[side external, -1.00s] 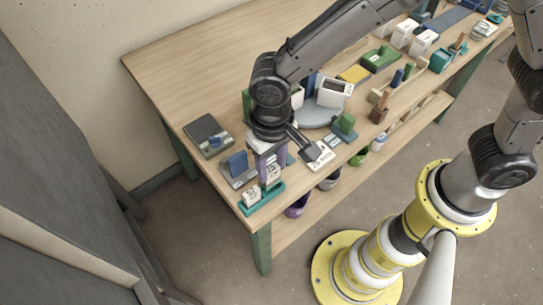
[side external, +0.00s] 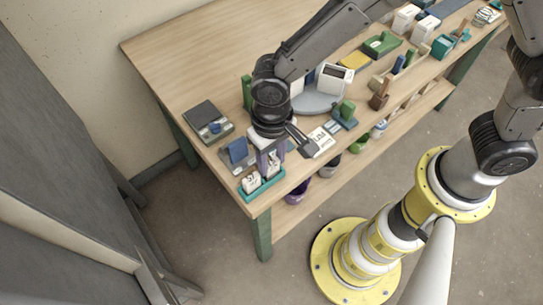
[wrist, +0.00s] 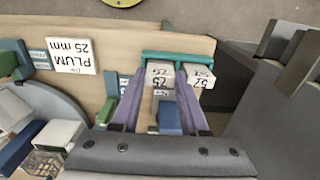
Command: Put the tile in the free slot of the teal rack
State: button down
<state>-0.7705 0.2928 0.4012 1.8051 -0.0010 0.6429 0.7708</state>
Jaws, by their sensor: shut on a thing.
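The teal rack (side external: 262,190) stands at the table's front left corner and also shows at the top of the wrist view (wrist: 178,56). A white numbered tile (side external: 251,183) stands upright in its left part; in the wrist view it is the right-hand tile (wrist: 201,76). My gripper (side external: 267,157) points down over the rack's other part. Its purple fingers (wrist: 160,87) are shut on a second white tile (wrist: 160,72), upright beside the first. The held tile (side external: 272,164) appears higher than the racked one. I cannot tell whether its lower edge is in the slot.
A blue block on a grey base (side external: 238,152) stands close behind the rack. A grey device (side external: 207,122) lies farther back. A white label card (side external: 320,140) and a grey round stand (side external: 315,102) lie to the right. A purple bucket (side external: 297,193) sits below the tabletop.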

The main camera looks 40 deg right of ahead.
jog(key=shift+f, duration=0.3)
dwell(0.5)
jog(key=shift+c, duration=1.7)
grip_release()
jog(key=shift+r, duration=3.55)
